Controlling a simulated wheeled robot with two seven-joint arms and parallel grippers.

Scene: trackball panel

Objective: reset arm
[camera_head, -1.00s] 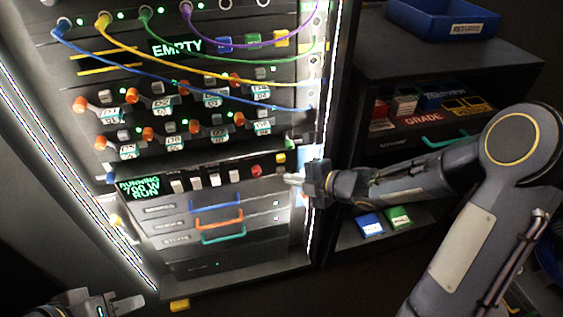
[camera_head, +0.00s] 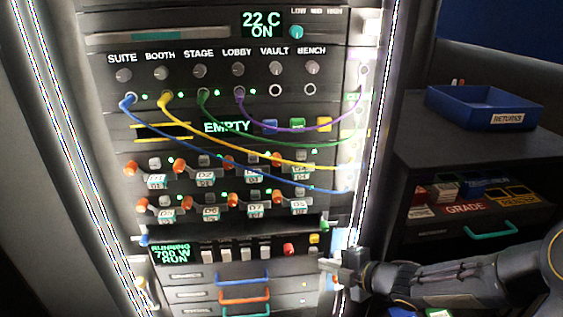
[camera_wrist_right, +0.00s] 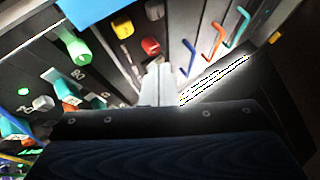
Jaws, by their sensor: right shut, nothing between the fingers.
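My right gripper (camera_head: 330,265) is shut and empty. In the head view it is in front of the rack's lower right side, just right of the row with the red button (camera_head: 289,249) and the yellow button (camera_head: 314,239). In the right wrist view its closed fingertips (camera_wrist_right: 160,84) point at the panel, with the red button (camera_wrist_right: 150,46) and the yellow button (camera_wrist_right: 123,29) just beyond them. I cannot tell from these views whether the fingertips touch the panel. My left gripper is out of view.
The rack holds a display reading RUNNING 700 W RUN (camera_head: 171,253), orange levers, and blue, yellow, green and purple cables. Drawers with a blue handle (camera_head: 242,279) and an orange handle (camera_head: 244,296) are below. A shelf unit with a blue RETURNS bin (camera_head: 480,108) stands to the right.

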